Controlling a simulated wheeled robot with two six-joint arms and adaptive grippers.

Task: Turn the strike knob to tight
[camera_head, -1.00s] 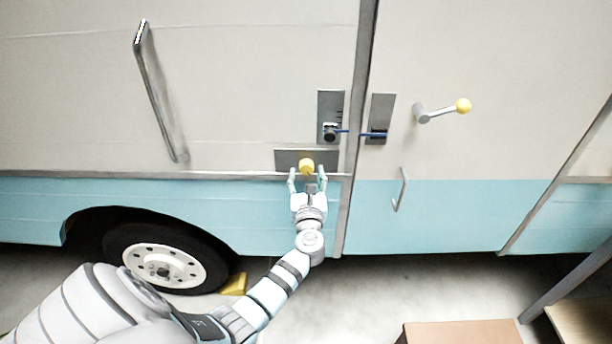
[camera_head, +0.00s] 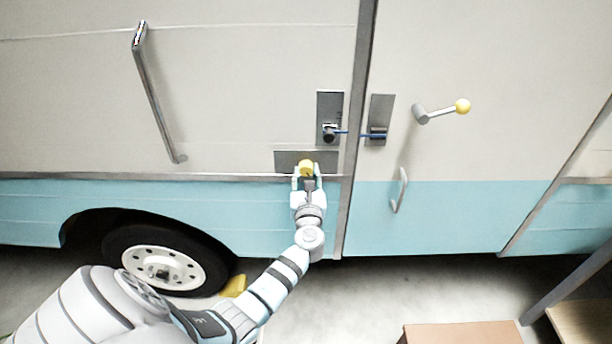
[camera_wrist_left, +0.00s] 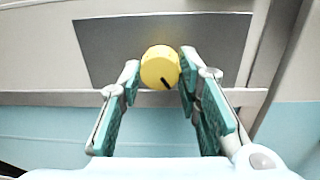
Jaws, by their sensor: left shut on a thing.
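The strike knob is a round yellow knob (camera_head: 306,167) on a grey metal plate (camera_head: 284,160) on the camper's side, left of the door seam. In the left wrist view the yellow knob (camera_wrist_left: 160,67) shows a black mark at its lower part, slightly right of centre. My left gripper (camera_head: 306,173) is at the knob from below, its fingers on either side and shut on it. The left wrist view shows the teal-padded fingers (camera_wrist_left: 158,84) flanking the knob. No label for tight is legible. My right gripper is not in view.
Above the knob is a latch plate (camera_head: 330,105) with a blue bar reaching a second plate (camera_head: 381,108) on the door. A yellow-tipped lever (camera_head: 440,111), a small handle (camera_head: 400,190) and a long grab handle (camera_head: 156,90) stick out. A brown box top (camera_head: 462,333) is at lower right.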

